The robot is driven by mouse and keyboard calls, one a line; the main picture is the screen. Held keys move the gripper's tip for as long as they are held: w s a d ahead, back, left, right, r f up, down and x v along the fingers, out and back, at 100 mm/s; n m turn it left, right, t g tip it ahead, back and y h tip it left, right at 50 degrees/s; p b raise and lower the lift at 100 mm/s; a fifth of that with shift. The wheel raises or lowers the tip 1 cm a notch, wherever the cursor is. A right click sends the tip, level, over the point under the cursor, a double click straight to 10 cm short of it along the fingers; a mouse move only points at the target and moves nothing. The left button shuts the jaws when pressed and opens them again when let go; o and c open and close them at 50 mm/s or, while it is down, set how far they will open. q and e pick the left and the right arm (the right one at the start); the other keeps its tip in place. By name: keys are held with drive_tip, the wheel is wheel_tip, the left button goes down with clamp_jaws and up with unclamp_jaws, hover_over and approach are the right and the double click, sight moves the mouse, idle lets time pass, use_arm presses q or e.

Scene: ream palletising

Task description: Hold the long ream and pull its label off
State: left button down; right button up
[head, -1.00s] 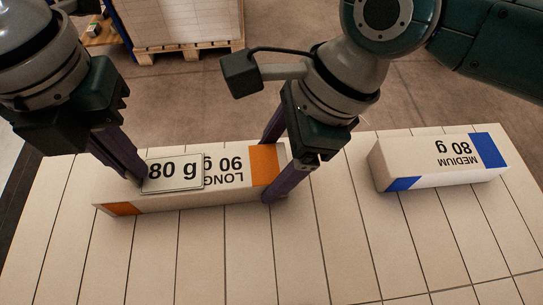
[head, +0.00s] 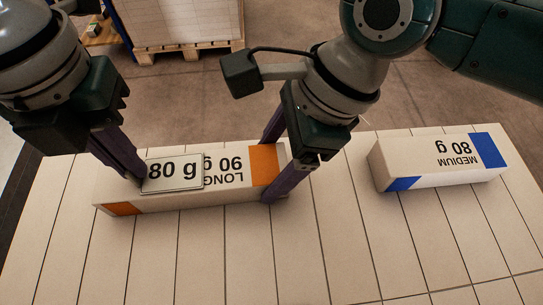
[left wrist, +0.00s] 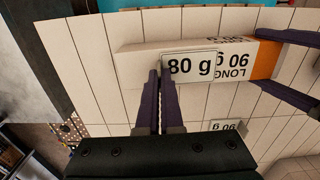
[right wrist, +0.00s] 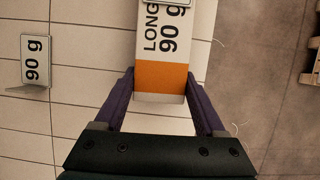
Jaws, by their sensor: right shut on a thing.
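The long ream (head: 215,193) is a white box with orange ends, lying on the tiled table. A grey-edged label (head: 172,175) reading "80 g" sits on its top and partly covers the print "LONG 90 g". My right gripper (head: 268,170) is shut across the ream near its right orange end, one finger on each side, as the right wrist view (right wrist: 160,85) shows. My left gripper (head: 140,182) is at the label's left edge. In the left wrist view its fingers (left wrist: 161,72) are close together with a narrow gap; I cannot tell whether they touch the label.
A medium ream (head: 440,165) with blue ends lies to the right on the table. A small "90 g" plate (right wrist: 35,60) stands on the table, also in the left wrist view (left wrist: 225,126). A loaded pallet (head: 185,48) is on the floor behind.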

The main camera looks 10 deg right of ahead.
use_arm(q)
drive_tip(key=shift+r, duration=0.2)
idle(0.5)
drive_tip(key=shift+r, duration=2)
drive_tip(key=shift+r, duration=0.2)
drive_tip(key=shift+r, duration=1.4)
use_arm(e)
drive_tip(key=o, duration=1.5)
drive_tip(key=shift+r, duration=0.1)
drive_tip(key=v, duration=1.2)
